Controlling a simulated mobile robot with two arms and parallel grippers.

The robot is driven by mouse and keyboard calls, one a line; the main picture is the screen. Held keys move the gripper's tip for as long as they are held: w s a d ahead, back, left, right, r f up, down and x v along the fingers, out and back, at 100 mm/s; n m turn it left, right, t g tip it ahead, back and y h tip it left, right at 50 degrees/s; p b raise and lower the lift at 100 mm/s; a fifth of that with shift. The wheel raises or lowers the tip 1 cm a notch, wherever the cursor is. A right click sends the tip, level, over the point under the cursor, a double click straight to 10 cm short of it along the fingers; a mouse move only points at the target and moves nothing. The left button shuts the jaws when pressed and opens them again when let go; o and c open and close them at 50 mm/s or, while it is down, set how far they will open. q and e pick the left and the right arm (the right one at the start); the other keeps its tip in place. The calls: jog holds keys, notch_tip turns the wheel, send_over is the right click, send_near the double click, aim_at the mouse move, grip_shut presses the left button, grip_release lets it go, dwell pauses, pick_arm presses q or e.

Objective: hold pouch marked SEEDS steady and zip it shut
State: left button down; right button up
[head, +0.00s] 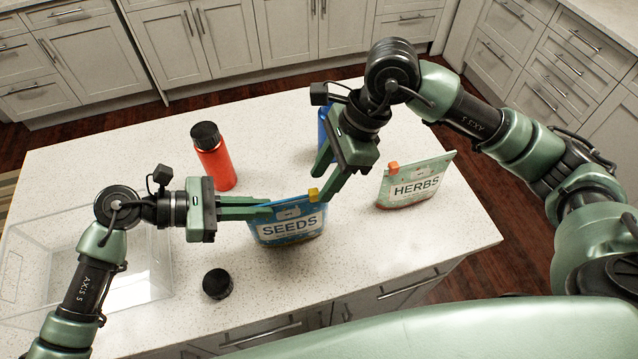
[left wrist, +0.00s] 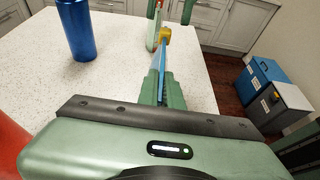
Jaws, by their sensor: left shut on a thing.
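The blue pouch marked SEEDS (head: 288,232) stands upright near the middle of the counter. Its yellow zip slider (head: 313,195) is at the right part of its top edge and also shows in the left wrist view (left wrist: 166,34). My left gripper (head: 268,206) is shut on the pouch's upper left edge; in the left wrist view the pouch (left wrist: 162,65) appears edge-on beyond the fingers. My right gripper (head: 319,188) is open, its fingertips spread close to the yellow slider. Whether they touch the slider cannot be told.
A HERBS pouch (head: 415,183) with an orange slider stands to the right. A red bottle (head: 214,160) stands behind my left gripper, and a blue bottle (left wrist: 77,30) is partly hidden behind my right. A black lid (head: 217,284) lies in front; a clear bin (head: 150,285) is left.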

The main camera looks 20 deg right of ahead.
aim_at(314, 195)
jog(key=shift+x, duration=1.35)
grip_shut()
dwell(0.4)
